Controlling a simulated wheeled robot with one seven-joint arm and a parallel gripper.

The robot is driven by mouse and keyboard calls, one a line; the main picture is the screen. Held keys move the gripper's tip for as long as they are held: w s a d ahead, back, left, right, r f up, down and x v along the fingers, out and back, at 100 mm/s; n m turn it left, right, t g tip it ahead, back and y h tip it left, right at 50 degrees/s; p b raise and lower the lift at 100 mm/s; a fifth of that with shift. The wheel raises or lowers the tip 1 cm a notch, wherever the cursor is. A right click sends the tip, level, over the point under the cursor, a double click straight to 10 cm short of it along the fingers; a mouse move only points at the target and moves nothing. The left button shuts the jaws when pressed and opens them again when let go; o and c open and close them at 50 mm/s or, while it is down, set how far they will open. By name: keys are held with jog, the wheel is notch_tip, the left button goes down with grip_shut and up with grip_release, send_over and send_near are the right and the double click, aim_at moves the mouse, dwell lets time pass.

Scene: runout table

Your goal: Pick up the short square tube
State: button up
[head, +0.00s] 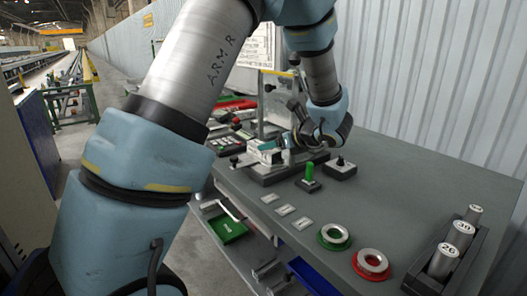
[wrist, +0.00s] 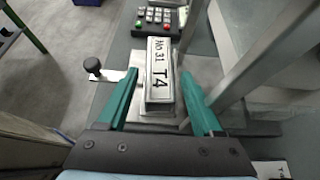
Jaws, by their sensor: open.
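A short silver square-section piece (wrist: 160,75), which looks like the short square tube, bears a white label reading "No 31" and "T4". It lies on a metal fixture (wrist: 117,76) in the wrist view. My gripper (wrist: 158,73) is open, with one teal finger on each side of the tube. In the head view my gripper (head: 279,144) is over the fixture's dark base (head: 262,174), and the tube is small and partly hidden there.
A keypad (wrist: 158,20) is beyond the tube. A clear upright guard (wrist: 262,50) stands close on the right. A green-knobbed lever (head: 309,173) and a black-knobbed box (head: 340,168) stand beside the fixture. Green (head: 324,241) and red (head: 360,267) rings and a rack of cylinders (head: 433,280) are nearer.

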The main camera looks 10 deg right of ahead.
jog(key=x, duration=0.4)
jog(key=shift+p, duration=0.3)
jog(key=shift+c, duration=0.4)
grip_shut()
